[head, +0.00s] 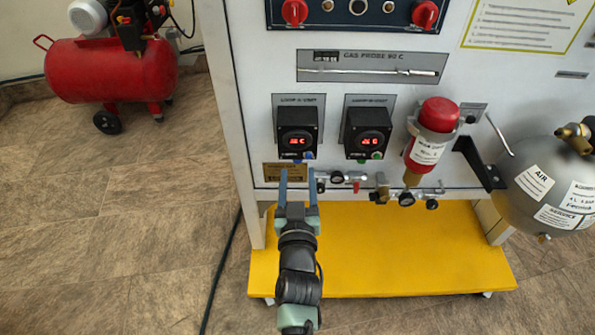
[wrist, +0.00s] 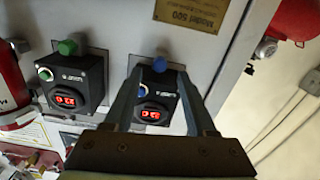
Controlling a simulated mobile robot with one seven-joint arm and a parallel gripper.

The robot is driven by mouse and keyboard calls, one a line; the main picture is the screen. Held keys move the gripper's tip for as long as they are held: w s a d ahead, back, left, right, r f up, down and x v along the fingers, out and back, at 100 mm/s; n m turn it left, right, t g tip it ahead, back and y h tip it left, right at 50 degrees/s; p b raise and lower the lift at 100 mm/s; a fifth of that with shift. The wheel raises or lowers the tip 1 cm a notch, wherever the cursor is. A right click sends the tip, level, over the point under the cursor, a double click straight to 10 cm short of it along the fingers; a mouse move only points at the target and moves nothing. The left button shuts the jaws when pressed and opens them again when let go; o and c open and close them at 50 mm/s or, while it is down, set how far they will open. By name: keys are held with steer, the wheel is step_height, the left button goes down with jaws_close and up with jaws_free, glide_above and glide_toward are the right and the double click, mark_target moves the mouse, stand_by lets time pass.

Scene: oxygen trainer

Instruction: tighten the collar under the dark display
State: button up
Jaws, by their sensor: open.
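Two black display boxes sit side by side on the panel, the left one (head: 297,132) and the right one (head: 367,132). Both displays show red digits, so neither looks unlit. A blue collar (head: 309,155) is under the left box and a green collar (head: 377,155) under the right. The wrist view is turned over, so the blue collar (wrist: 160,65) and green collar (wrist: 67,47) appear above their boxes. My gripper (head: 297,175) is open and empty, below the left box. In the wrist view its fingertips (wrist: 159,74) point towards the blue collar; contact is not visible.
A valve row (head: 343,178) and a red bottle (head: 434,128) lie right of my gripper. A grey tank (head: 541,188) hangs further right. A yellow base shelf (head: 400,262) juts out below. The floor at left is clear up to a red compressor (head: 110,72).

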mark_target(298, 161)
steer(key=shift+w+b, duration=0.45)
steer(key=shift+w, duration=1.25)
jaws_close()
